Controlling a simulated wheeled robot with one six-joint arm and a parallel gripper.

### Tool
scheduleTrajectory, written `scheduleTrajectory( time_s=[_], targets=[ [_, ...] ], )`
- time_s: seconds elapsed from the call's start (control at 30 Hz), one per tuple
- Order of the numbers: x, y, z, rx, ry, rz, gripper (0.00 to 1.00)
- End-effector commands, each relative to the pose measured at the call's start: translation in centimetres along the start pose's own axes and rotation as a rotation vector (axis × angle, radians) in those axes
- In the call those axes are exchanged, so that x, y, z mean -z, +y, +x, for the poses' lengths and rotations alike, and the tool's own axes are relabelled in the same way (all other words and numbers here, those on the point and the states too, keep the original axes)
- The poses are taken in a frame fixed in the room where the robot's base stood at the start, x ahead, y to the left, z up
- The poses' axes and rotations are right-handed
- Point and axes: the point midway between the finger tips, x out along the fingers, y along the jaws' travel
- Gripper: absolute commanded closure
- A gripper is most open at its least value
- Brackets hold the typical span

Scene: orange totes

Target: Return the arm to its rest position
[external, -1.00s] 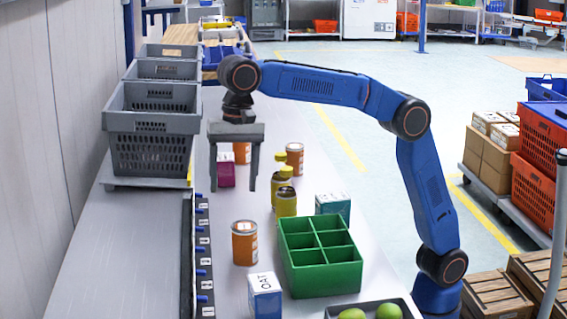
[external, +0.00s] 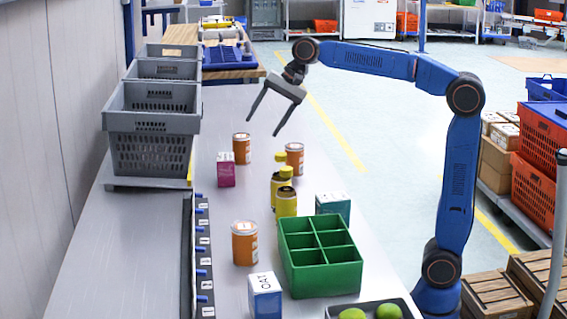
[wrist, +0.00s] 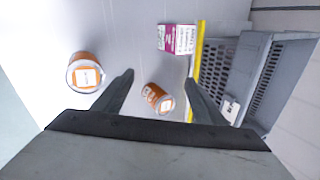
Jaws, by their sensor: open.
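My gripper (external: 262,118) is raised above the far part of the grey table (external: 232,190), tilted, with its two fingers spread and nothing between them. My blue arm reaches up from the lower right and bends over to the gripper. In the wrist view my gripper's fingers (wrist: 158,90) point down toward the table. One orange can (wrist: 158,97) shows between the fingers but lies well below them. Another orange can (wrist: 85,73) is to the left, and a magenta box (wrist: 177,39) is farther up.
The table holds orange cans (external: 244,243), yellow bottles (external: 286,202), a green divided box (external: 320,262), a teal box (external: 333,205), and an oat box (external: 265,297). Grey crates (external: 150,150) stand at left. Orange totes (external: 531,195) stand at right. Air around my gripper is clear.

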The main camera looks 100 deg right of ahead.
Motion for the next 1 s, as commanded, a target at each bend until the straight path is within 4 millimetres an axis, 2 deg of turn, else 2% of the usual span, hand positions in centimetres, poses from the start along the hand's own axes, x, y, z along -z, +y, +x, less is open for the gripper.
scheduleTrajectory(
  time_s=[0.03, 0.2, 0.37, 0.5, 0.8, 0.9, 1.0],
  targets=[
    [2.1, 1.4, -0.2, 0.007, 0.021, 0.017, 0.35],
    [7.8, 6.0, -0.4, 0.014, 0.082, 0.045, 0.35],
    [12.6, 11.2, -0.4, 0.003, 0.138, 0.070, 0.35],
    [16.2, 16.3, -0.4, -0.011, 0.188, 0.093, 0.35],
    [21.4, 27.8, -0.6, -0.049, 0.286, 0.142, 0.35],
    [22.5, 31.5, -0.6, -0.064, 0.314, 0.158, 0.35],
    [23.1, 34.3, -0.7, -0.076, 0.336, 0.169, 0.35]
  ],
)
